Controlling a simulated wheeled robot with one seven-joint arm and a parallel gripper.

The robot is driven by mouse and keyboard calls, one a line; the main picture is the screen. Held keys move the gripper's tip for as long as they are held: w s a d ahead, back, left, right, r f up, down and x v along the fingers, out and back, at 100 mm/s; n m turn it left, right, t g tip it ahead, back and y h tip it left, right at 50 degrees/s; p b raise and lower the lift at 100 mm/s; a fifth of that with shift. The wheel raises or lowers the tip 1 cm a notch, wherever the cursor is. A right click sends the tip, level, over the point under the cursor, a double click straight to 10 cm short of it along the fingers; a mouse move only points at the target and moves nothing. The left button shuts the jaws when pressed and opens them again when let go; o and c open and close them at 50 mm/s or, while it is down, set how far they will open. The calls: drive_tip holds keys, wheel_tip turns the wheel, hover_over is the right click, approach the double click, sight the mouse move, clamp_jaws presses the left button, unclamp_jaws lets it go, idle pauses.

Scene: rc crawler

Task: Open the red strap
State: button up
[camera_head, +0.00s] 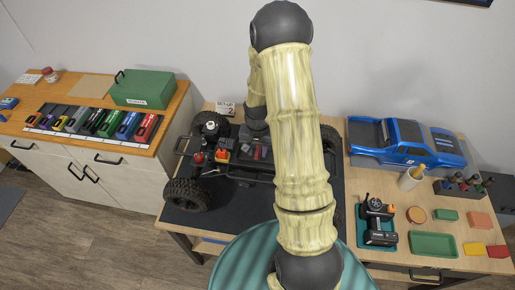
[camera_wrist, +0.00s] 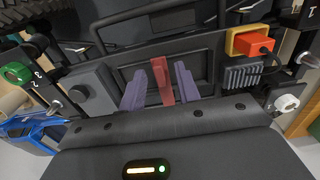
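The red strap (camera_wrist: 162,80) stands upright in the middle of the wrist view, against a dark tray on the crawler chassis. My gripper (camera_wrist: 160,88) has two purple fingers, one on each side of the strap. Gaps show between the strap and both fingers, so the gripper is open around it, not clamped. The strap's lower end is hidden behind the dark housing at the bottom. In the head view the black crawler chassis (camera_head: 187,192) sits on a dark mat. My arm covers part of it, and I cannot make out the strap clearly there.
A yellow-orange block with a red connector (camera_wrist: 251,42) lies right of the strap. Black bars cross the chassis behind. In the head view, a blue truck body (camera_head: 405,148) and a controller (camera_head: 378,225) are right. Coloured packs and a green box (camera_head: 145,88) are left.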

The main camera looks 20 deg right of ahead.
drive_tip(key=shift+c, duration=0.4)
clamp_jaws()
drive_tip(key=shift+w+r, duration=0.15)
